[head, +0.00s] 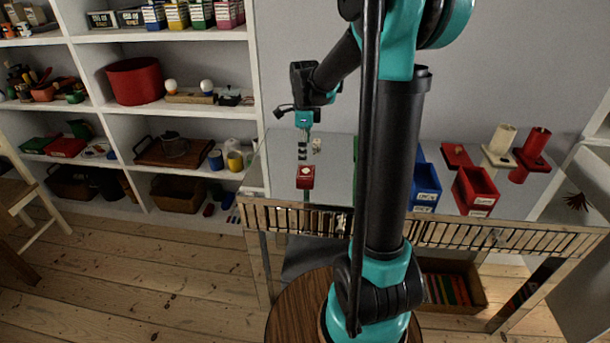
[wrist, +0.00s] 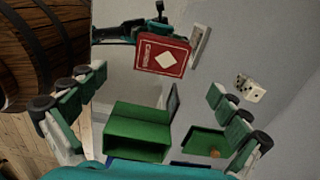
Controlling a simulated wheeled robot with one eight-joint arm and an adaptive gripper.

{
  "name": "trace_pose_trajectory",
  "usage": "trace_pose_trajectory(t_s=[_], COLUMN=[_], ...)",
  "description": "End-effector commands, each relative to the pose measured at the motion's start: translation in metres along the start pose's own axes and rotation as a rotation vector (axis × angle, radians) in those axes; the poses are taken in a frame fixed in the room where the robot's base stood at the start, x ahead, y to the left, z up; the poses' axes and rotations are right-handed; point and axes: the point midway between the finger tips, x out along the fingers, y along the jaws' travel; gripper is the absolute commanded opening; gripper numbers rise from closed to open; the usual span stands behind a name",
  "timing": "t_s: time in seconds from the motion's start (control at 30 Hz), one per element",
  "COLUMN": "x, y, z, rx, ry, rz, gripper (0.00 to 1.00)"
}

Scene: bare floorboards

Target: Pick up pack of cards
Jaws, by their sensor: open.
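The pack of cards (head: 305,177) is a red box with a white diamond on its face. It is on the grey tabletop, towards the front left in the head view. In the wrist view the pack (wrist: 152,50) lies at the top middle, beyond my fingertips and apart from them. My gripper (head: 303,152) points down just behind the pack in the head view. In the wrist view my gripper (wrist: 156,84) is open, its two jointed green and black fingers spread wide, with nothing held between them.
A green box (wrist: 140,130), a green tray (wrist: 207,142) and white dice (wrist: 250,90) are near my fingers. Blue bins (head: 425,186) and a red bin (head: 474,190) stand right of my arm. The tabletop (head: 335,165) has a slatted front edge (head: 290,218). A wooden barrel (wrist: 45,40) is at upper left.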

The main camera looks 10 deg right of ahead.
Motion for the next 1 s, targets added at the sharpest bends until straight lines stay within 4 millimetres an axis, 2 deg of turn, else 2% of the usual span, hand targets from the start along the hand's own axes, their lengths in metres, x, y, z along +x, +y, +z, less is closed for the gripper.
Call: trace_pose_trajectory(t_s=[0.1, 0.37, 0.63, 0.77, 0.97, 1.0], x=[0.017, 0.034, 0.07, 0.077, 0.078, 0.078], y=[-0.001, -0.001, -0.004, -0.004, -0.004, -0.004], z=[0.0, -0.001, -0.002, -0.002, -0.002, -0.002], rx=[0.0, 0.0, -0.001, -0.001, -0.001, -0.001], ry=[0.0, 0.0, 0.0, 0.0, 0.0, 0.0], rz=[0.0, 0.0, 0.0, 0.0, 0.0, 0.0], gripper=[1.0, 1.0, 1.0, 1.0, 1.0, 0.96])
